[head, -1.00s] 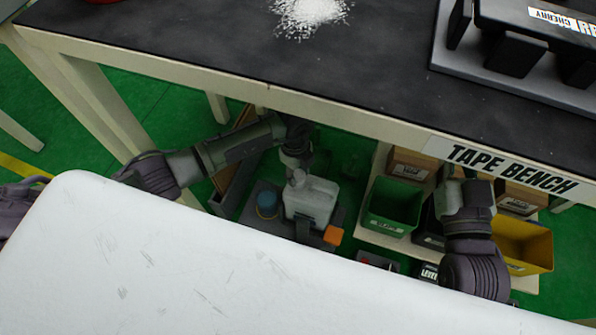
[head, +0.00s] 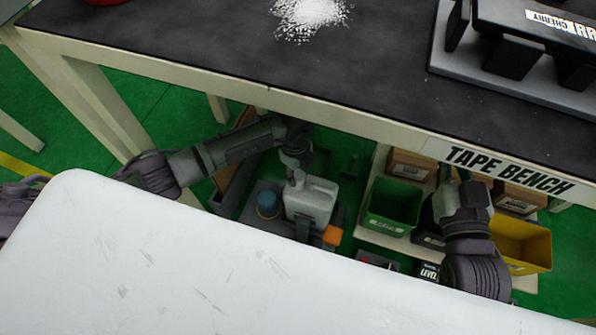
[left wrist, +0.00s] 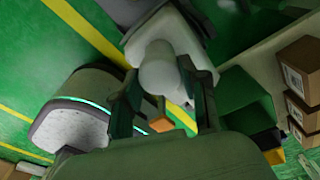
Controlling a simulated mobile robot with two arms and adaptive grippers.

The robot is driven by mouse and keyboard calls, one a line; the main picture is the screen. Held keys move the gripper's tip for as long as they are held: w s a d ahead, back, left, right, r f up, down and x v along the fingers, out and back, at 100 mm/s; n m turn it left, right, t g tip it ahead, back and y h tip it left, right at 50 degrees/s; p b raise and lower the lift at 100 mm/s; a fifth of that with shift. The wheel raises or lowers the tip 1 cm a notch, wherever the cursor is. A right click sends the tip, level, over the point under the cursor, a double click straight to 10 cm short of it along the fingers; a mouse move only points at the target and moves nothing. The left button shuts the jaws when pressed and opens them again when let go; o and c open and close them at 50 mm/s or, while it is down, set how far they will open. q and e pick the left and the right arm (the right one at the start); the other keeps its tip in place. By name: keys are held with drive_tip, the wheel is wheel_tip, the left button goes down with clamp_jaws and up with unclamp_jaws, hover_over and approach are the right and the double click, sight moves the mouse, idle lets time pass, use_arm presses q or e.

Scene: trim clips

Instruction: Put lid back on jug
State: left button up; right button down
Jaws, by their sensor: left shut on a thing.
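The white jug (head: 312,205) stands on the low grey base under the bench, right of a blue round thing. It also shows in the left wrist view (left wrist: 175,25). My left gripper (head: 297,165) reaches down over the jug's top. In the left wrist view its fingers (left wrist: 160,78) are shut on a pale round piece, which looks like the lid (left wrist: 159,66). The lid is at the jug's top; I cannot tell whether it touches or is seated on the mouth. My right arm (head: 465,205) hangs at the right, its gripper hidden.
The dark bench top (head: 200,40) and its front edge overhang the jug. The blue round thing (head: 268,204) is close to its left. An orange block (head: 333,235) lies at front right. A green bin (head: 392,207) and yellow bin (head: 525,245) stand further right.

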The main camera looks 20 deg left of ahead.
use_arm(q)
drive_tip(key=o, duration=1.4)
drive_tip(key=shift+c, duration=0.2)
